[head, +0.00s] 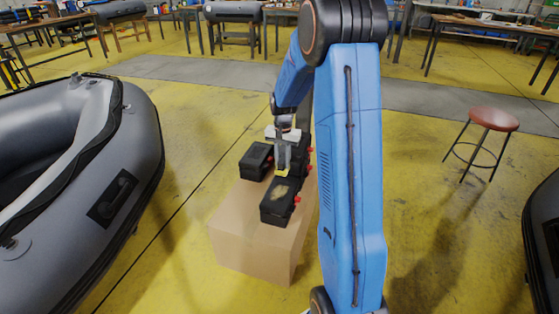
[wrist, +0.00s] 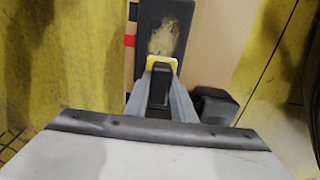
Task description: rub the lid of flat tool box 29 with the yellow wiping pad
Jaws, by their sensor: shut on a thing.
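Several flat black tool boxes with red latches sit on a cardboard box. The nearest tool box (head: 278,206) has a tan, dusty-looking patch on its lid. I cannot read any number on it. In the wrist view its lid (wrist: 177,14) and the patch show just ahead of my gripper. My gripper (head: 283,165) points down and is shut on the yellow wiping pad (head: 281,173). The pad also shows in the wrist view (wrist: 161,61), at the edge of the patch, over the lid. I cannot tell whether the pad touches the lid.
The cardboard box (head: 250,255) stands on the yellow floor. Another black tool box (head: 256,160) lies left of my gripper. A grey inflatable boat (head: 140,150) is at the left. A red stool (head: 494,119) stands at the right, with open floor between.

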